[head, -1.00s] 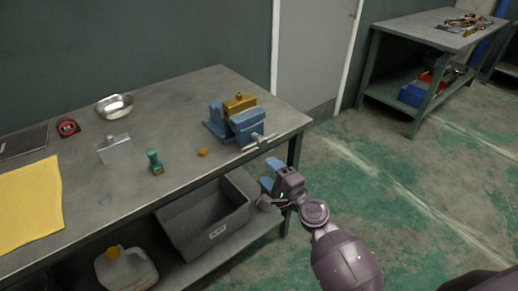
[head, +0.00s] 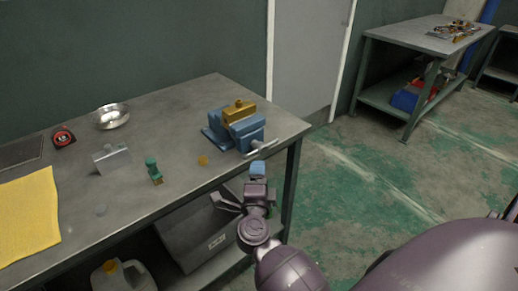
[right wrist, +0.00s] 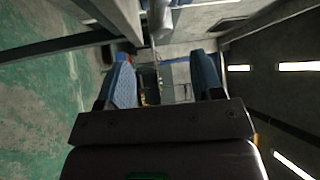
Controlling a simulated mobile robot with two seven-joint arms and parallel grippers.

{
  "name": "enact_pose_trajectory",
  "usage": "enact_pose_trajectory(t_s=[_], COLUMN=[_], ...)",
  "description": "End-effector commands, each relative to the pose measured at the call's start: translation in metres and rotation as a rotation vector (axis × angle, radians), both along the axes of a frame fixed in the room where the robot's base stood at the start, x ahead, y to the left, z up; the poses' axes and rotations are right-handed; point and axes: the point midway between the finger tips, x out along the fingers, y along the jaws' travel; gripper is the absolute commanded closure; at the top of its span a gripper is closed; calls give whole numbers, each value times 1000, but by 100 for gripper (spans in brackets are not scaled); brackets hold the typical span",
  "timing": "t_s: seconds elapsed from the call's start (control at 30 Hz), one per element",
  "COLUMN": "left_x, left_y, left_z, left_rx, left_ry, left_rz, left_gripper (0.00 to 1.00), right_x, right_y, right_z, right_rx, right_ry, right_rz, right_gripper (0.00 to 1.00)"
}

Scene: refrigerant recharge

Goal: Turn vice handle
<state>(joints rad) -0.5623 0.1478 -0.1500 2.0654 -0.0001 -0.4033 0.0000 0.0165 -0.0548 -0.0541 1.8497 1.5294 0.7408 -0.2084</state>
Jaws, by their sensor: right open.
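A blue vice (head: 216,133) is on the workbench near its right end, with a brass-coloured block (head: 238,110) at its top. Its grey bar handle (head: 262,148) sticks out at the front, by the bench edge. My right gripper (head: 258,170) is just below and in front of the handle, apart from it as far as I can tell. In the right wrist view its blue fingers (right wrist: 165,78) are spread with nothing clearly between them. A grey rod shows beyond them, but I cannot tell whether it is the handle. My left gripper is not in view.
The workbench (head: 150,115) holds a metal bowl (head: 110,116), a red tape measure (head: 63,137), a yellow cloth (head: 28,215) and a green-handled item (head: 153,170). A grey bin (head: 190,240) is on the shelf below. Open floor (head: 350,200) lies right of the bench.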

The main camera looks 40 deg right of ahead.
Motion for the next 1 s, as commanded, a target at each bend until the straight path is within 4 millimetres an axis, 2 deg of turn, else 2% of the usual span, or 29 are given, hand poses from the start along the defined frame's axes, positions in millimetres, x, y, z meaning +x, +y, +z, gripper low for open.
enact_pose_trajectory(t_s=[0.4,0.6,1.0], left_x=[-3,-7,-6], left_y=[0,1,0], left_z=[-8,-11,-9], left_rx=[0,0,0], left_ry=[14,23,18], left_rz=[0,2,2], left_gripper=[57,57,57], right_x=[51,70,78], right_y=[-42,-58,-65], right_z=[7,10,11], right_rx=[-2,-2,1], right_ry=[-2,-2,-2], right_rz=[3,4,3], right_gripper=[40,40,40])
